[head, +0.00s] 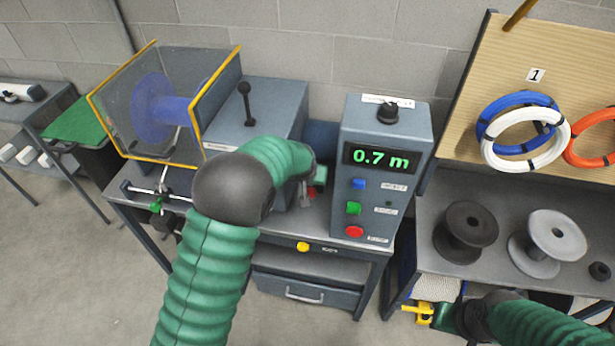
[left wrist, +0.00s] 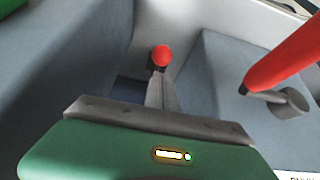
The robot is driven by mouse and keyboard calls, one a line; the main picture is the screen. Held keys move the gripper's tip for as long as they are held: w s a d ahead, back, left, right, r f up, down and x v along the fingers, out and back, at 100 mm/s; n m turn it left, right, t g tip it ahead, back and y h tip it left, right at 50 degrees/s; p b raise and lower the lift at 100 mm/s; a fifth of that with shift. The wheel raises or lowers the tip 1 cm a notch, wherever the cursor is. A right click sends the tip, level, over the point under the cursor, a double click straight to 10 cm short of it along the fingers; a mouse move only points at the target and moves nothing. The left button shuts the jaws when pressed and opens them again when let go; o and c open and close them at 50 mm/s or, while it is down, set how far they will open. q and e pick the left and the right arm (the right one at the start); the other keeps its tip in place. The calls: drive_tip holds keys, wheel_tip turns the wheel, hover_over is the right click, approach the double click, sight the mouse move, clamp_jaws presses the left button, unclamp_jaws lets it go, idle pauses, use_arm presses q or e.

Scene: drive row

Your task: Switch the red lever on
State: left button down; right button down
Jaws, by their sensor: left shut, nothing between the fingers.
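A red lever handle (left wrist: 285,65) slants across the upper right of the left wrist view, joined at its lower end to a grey pivot. A round red knob (left wrist: 162,55) shows just beyond my left fingertips in that view; whether they touch cannot be told. My left gripper (left wrist: 160,80) is shut and empty, to the left of the lever handle. In the head view my left gripper (head: 306,196) is mostly hidden by my arm, between the grey machine and the control box, with a bit of red beside it. My right gripper (head: 440,316) is at the lower right, its fingers unclear.
The control box (head: 386,170) reads 0.7 m and has blue, green and red buttons. A guarded blue spool (head: 155,108) and a black lever (head: 246,104) are on the left. A yellow knob (head: 303,246) is on the bench's front edge. Spools (head: 467,232) stand on the right bench.

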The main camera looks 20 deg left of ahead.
use_arm(q)
drive_tip(key=s+d+r+b, duration=0.1)
drive_tip(key=s+r, duration=0.3)
drive_tip(key=s, duration=0.4)
drive_tip(key=shift+s+r, duration=0.15)
drive_tip(key=shift+s, duration=0.15)
drive_tip(key=shift+d, duration=0.1)
drive_tip(key=s+f+m+g, duration=0.1)
drive_tip(key=s+f+g, duration=0.2)
drive_tip(key=s, duration=1.9)
drive_tip(key=shift+s+a+f+h, duration=0.2)
drive_tip(key=shift+a+f+h, duration=0.1)
drive_tip(key=shift+s, duration=0.15)
